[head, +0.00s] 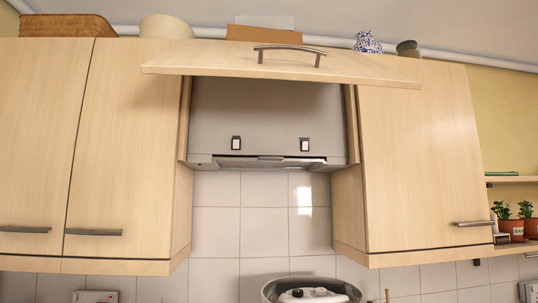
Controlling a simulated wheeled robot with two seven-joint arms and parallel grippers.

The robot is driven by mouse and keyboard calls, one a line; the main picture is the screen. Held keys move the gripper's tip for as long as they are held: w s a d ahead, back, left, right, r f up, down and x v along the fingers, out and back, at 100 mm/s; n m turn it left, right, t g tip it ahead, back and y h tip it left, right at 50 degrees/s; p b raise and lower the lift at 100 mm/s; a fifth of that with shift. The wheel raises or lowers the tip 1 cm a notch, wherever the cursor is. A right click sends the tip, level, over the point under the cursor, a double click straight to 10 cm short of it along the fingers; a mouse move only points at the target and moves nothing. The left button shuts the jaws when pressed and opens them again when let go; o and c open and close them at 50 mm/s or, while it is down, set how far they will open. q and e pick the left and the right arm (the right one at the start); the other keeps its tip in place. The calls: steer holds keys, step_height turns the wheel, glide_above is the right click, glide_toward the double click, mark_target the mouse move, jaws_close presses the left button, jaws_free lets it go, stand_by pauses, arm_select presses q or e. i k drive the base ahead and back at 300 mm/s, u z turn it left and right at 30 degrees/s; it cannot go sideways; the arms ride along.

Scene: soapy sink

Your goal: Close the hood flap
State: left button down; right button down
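The wooden hood flap (210,60) is raised in the upper middle of the head view. It sticks out towards me, tilted up, above the grey range hood (265,112). A curved metal handle (290,50) is on the flap's face. The hood's grey front with two small dark-framed fittings shows openly below the flap. Neither of my grippers is in view.
Closed wooden cabinets flank the hood, the left cabinet (125,150) and the right cabinet (425,150). A metal pot (275,289) with a white object shows below. Boxes and jars stand on top. A shelf with potted plants (514,222) is at right.

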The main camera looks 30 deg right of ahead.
mark_target(193, 56)
steer(key=u, duration=0.45)
steer(key=k, duration=1.05)
steer(key=z, duration=0.55)
steer(key=i, duration=0.65)
steer(key=z, duration=0.6)
